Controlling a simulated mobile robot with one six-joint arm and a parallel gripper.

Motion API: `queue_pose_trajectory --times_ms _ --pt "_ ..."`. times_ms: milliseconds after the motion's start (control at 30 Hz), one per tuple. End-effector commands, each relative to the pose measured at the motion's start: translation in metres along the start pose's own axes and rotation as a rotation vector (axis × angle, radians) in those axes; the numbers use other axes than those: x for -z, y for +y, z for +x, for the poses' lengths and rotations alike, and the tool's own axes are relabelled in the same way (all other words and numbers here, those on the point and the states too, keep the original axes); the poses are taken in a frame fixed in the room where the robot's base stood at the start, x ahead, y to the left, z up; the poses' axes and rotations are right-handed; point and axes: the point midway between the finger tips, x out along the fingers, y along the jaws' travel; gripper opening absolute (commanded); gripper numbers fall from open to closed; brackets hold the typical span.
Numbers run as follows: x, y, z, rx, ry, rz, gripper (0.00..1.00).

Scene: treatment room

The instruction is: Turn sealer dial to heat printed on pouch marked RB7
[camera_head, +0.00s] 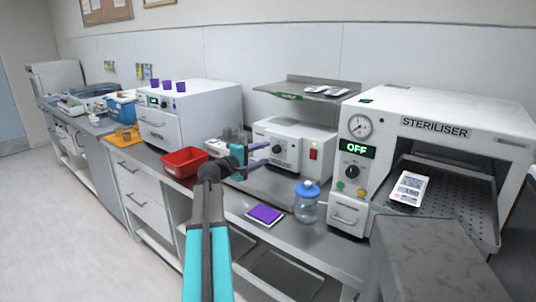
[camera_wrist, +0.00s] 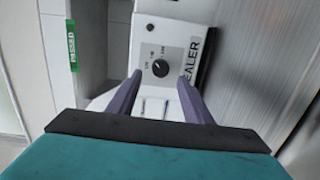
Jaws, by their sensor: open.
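The white sealer (camera_head: 295,150) stands on the metal bench, with a black dial (camera_head: 277,149) and a red switch on its front. In the wrist view the dial (camera_wrist: 160,68) lies beyond and between the purple fingertips, with small marks around it that I cannot read surely. My gripper (camera_head: 266,154) is open and empty, close in front of the dial; it also shows in the wrist view (camera_wrist: 159,82). A printed pouch (camera_head: 410,188) lies on the steriliser tray, with what looks like 150 on it. The marking RB7 is not legible on any pouch.
The steriliser (camera_head: 440,125), reading OFF, stands at right with its tray (camera_head: 465,203) out. A shelf (camera_head: 300,91) with pouches hangs above the sealer. A blue-lidded jar (camera_head: 307,203), a purple-topped pad (camera_head: 265,214) and a red bin (camera_head: 184,161) stand nearby on the bench.

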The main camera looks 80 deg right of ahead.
Motion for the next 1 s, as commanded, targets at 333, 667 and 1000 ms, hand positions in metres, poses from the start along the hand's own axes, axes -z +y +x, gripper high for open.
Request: queue_pose_trajectory --times_ms 333,667,1000 --pt "0.000 -0.001 -0.058 -0.001 0.002 0.000 0.46" --pt "0.001 0.000 -0.087 -0.001 0.002 0.000 0.46" --pt "0.002 0.001 -0.089 -0.001 0.001 0.000 0.46"
